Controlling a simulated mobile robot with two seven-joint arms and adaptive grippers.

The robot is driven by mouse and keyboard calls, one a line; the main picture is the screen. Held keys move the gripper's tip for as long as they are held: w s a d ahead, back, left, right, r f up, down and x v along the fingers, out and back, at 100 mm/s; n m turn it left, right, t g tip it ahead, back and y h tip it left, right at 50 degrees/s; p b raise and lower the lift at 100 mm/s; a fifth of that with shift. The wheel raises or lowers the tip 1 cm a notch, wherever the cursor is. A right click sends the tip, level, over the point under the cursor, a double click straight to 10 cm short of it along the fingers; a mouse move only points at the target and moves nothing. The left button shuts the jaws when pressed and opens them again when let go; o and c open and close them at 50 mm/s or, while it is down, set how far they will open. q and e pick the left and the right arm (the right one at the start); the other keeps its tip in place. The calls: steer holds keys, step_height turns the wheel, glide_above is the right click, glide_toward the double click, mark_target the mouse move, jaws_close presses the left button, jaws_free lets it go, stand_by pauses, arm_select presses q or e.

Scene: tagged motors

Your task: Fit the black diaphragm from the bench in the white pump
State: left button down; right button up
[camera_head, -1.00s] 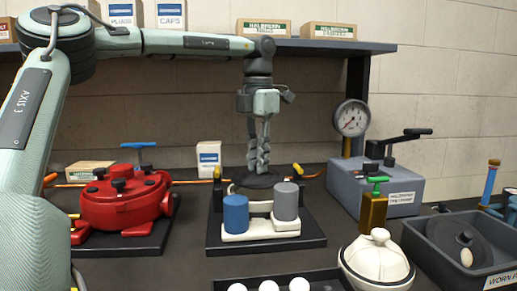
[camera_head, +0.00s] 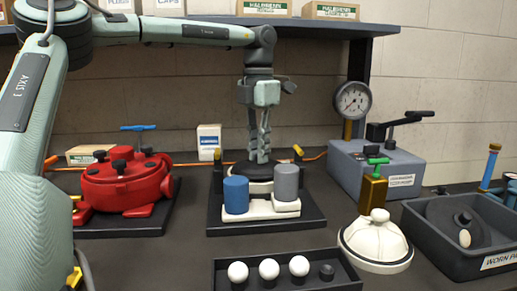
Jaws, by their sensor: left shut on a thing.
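The white pump (camera_head: 262,209) stands on a dark base plate at the middle of the bench, with a blue cylinder (camera_head: 236,195) and a grey cylinder (camera_head: 286,183) at its front. My left gripper (camera_head: 260,157) points down above the back part of the pump. Its fingers are shut on the black diaphragm (camera_head: 258,172), a dark disc held about level behind the cylinders. White pump body shows just below the disc. The cylinders partly hide the disc, and I cannot tell whether it touches the pump. My right gripper is not in view.
A red pump (camera_head: 122,187) stands left. In front are a black tray (camera_head: 290,286) with white balls and a white dome cover (camera_head: 376,243). A grey bin (camera_head: 445,247) of worn parts is at right, behind it a gauge (camera_head: 353,100) and grey block (camera_head: 372,170).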

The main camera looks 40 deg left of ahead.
arm_select(q)
steer(key=shift+f+b, duration=0.4)
steer(key=shift+f, duration=0.45)
steer(key=c, duration=1.4)
jaws_free()
steer(key=shift+c, duration=0.2)
steer(key=shift+r+p, duration=0.75)
steer(key=shift+r, duration=2.3)
step_height(320, 180, up, 12)
